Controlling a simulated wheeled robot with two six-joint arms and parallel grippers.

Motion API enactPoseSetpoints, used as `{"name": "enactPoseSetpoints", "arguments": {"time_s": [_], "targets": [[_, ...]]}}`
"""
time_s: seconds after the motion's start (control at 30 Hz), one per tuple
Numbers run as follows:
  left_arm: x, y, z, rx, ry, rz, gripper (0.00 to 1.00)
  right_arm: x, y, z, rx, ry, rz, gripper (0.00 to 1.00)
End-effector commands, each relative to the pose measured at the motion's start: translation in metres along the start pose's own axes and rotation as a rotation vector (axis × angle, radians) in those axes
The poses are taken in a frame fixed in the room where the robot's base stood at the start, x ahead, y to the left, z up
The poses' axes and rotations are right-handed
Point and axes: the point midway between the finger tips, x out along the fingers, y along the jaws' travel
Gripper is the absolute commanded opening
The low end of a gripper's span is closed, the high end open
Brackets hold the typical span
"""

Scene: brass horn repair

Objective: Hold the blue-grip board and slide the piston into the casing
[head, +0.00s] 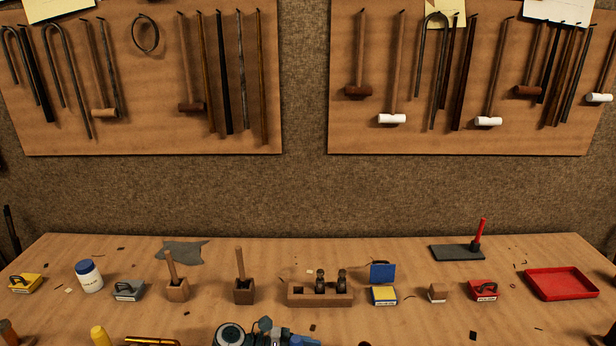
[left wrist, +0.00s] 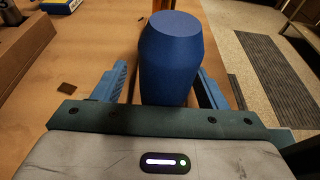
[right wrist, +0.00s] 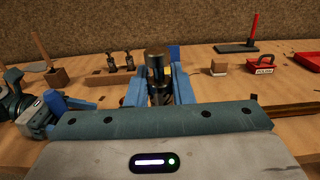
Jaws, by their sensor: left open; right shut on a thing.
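The blue grip (left wrist: 170,62) of the board stands between the spread fingers of my left gripper (left wrist: 160,88) in the left wrist view, with visible gaps beside it. The board itself is not clearly visible. My left gripper (head: 300,341) shows only partly at the bottom edge of the head view. In the right wrist view, my right gripper (right wrist: 158,88) is shut on the piston (right wrist: 156,66), a dark metal cylinder held roughly upright. I cannot make out the casing in any view.
A wooden block (head: 302,299) holding two dark cylinders stands mid-bench. Bare bench (head: 430,322) lies front right.

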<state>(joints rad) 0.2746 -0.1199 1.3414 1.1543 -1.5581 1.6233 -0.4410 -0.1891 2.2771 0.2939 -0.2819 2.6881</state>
Motion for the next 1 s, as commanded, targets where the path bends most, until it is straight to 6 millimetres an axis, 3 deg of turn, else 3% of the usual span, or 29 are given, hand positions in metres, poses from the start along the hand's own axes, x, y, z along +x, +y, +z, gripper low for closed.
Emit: {"name": "enactPoseSetpoints", "arguments": {"time_s": [0.13, 0.27, 0.73, 1.0], "targets": [[0.0, 0.0, 0.0, 0.0, 0.0, 0.0, 0.64, 0.0, 0.0, 0.0, 0.0, 0.0, 0.0, 0.0], [0.0, 0.0, 0.0, 0.0, 0.0, 0.0, 0.38, 0.0, 0.0, 0.0, 0.0, -0.001, 0.0, 0.0], [0.0, 0.0, 0.0, 0.0, 0.0, 0.0, 0.38, 0.006, 0.002, 0.002, 0.0, -0.002, 0.016, 0.0], [0.0, 0.0, 0.0, 0.0, 0.0, 0.0, 0.38, 0.059, 0.031, 0.025, -0.004, -0.008, 0.23, 0.0]]}}
